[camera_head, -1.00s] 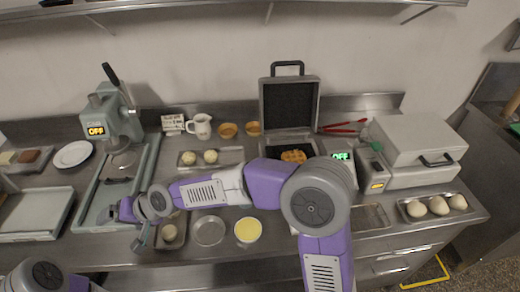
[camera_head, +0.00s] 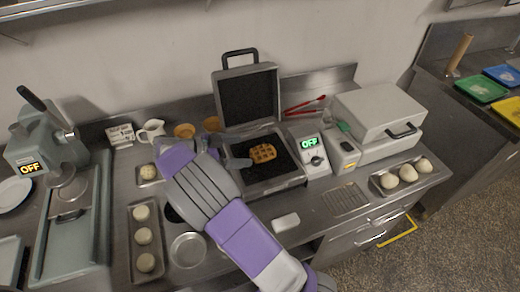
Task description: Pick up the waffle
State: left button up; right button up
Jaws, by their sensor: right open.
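The golden-brown waffle (camera_head: 263,153) lies on the dark lower plate of the open waffle iron (camera_head: 275,184), whose lid (camera_head: 248,97) stands upright behind it. My right arm reaches in from the bottom. My right gripper (camera_head: 222,153) is open at the left edge of the iron, with a grey finger close to the waffle's left side. The forearm partly hides the gripper, and I cannot tell whether the finger touches the waffle. My left gripper is out of view.
A control box (camera_head: 311,154) reading OFF and a closed appliance (camera_head: 378,115) stand right of the iron. Red tongs (camera_head: 304,106) lie behind. Trays of dough balls stand left (camera_head: 145,214) and right (camera_head: 386,187). A wire rack (camera_head: 345,200) lies in front.

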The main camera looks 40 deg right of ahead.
aim_at(263, 152)
jog(key=shift+s+d, duration=0.25)
jog(key=shift+d, duration=0.25)
jog(key=x, duration=0.4)
jog(key=b+x, duration=0.1)
jog(key=x, duration=0.1)
jog(key=shift+d+f, duration=0.1)
jog(key=shift+f, duration=0.3)
jog(key=c, duration=1.2)
